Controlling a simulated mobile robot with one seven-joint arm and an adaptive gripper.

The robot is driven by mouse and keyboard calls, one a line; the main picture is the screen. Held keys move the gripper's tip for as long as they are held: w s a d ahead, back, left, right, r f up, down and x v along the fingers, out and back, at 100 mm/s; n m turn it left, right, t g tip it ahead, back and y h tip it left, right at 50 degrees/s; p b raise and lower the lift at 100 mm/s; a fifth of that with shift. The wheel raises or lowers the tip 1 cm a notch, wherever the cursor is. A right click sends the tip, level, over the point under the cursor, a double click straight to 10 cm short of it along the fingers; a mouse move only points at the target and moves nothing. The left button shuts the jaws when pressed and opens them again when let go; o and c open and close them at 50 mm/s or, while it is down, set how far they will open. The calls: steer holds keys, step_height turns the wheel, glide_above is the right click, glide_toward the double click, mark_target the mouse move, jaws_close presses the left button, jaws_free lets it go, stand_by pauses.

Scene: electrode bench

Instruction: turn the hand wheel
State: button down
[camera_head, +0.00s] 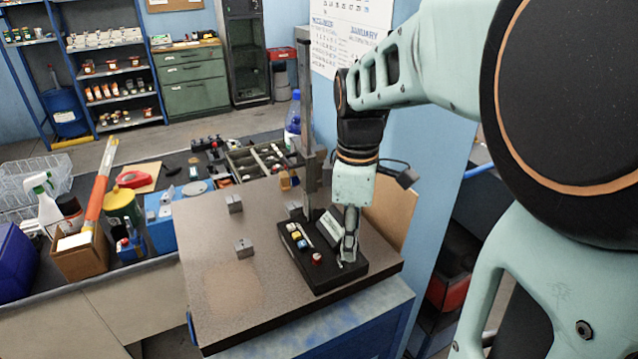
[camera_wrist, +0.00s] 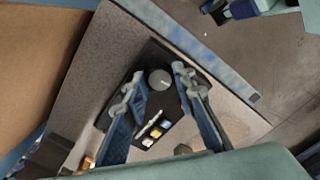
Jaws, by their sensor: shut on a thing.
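The hand wheel (camera_wrist: 159,79) shows in the wrist view as a small grey round piece on a black control box. My gripper (camera_wrist: 158,76) has one finger on each side of it and is shut on it. In the head view my gripper (camera_head: 348,252) points down at the right end of the black control box (camera_head: 322,279). There the fingers hide most of the wheel. The box also carries yellow, blue, white and red buttons, and a tilted grey panel stands beside my fingers.
The box sits on a brown-grey bench plate (camera_head: 215,270) with small metal blocks (camera_head: 243,247) on it. A vertical metal post (camera_head: 305,110) rises close behind my gripper. A blue wall is to the right. The plate's front left is clear.

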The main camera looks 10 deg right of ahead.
steer(key=m, duration=1.3)
steer(key=shift+m, duration=0.4)
steer(key=shift+r, duration=0.1)
steer(key=c, duration=1.6)
jaws_free()
step_height(320, 180, up, 12)
